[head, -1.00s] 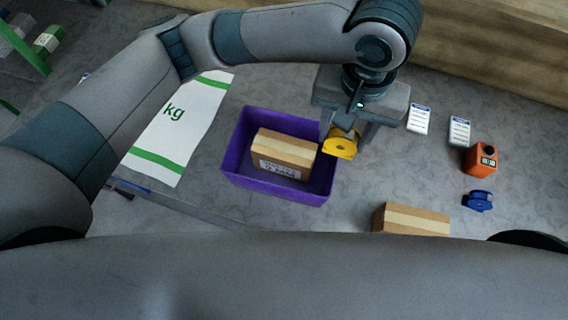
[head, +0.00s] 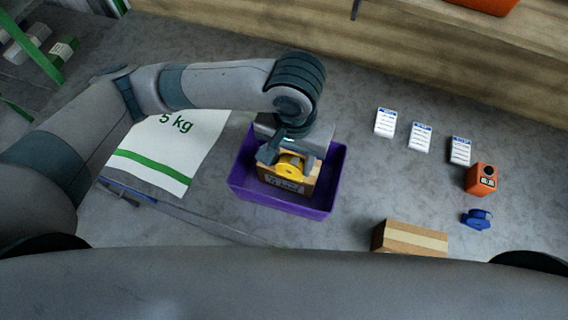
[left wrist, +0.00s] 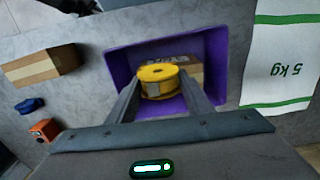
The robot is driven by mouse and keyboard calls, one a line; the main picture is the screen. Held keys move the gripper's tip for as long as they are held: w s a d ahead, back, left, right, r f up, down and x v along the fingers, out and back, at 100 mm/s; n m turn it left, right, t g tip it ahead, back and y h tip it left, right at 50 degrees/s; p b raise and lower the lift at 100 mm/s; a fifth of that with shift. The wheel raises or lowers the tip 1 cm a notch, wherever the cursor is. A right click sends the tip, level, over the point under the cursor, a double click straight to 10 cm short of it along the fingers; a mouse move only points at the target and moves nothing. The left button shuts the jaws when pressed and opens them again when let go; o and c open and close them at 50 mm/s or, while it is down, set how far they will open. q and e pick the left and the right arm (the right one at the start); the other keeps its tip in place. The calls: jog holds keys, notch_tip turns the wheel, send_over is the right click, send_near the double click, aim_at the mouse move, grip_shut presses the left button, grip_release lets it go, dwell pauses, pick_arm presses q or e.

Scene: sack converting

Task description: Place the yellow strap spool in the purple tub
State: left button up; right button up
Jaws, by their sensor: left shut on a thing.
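The purple tub (head: 333,188) stands on the grey table in the middle of the head view, with a cardboard box (head: 272,187) in it. The yellow strap spool (head: 290,167) is between the fingers of my left gripper (head: 284,162), over the tub and in front of the box. In the left wrist view the spool (left wrist: 158,80) shows between both fingers, with the tub (left wrist: 122,66) beyond it. My left gripper is shut on the spool. Whether the spool touches the box cannot be told. My right gripper is not in view.
A second cardboard box (head: 410,239) lies right of the tub. A blue spool (head: 477,219), an orange device (head: 481,179) and white labelled cards (head: 421,137) lie further right. A white 5 kg sack (head: 160,150) lies left. The table between tub and cards is clear.

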aim_at(284, 171)
pick_arm(q)
jog(key=shift+w+a+f, duration=0.1)
jog(key=shift+a+f, duration=0.4)
jog(key=shift+a, duration=0.35)
jog(key=shift+f, duration=0.15)
notch_tip(284, 171, down, 3)
jog(key=shift+r+p, duration=0.2)
jog(key=shift+p, duration=0.4)
jog(key=shift+f, duration=0.6)
jog(key=shift+f, duration=0.25)
jog(key=shift+f, duration=0.3)
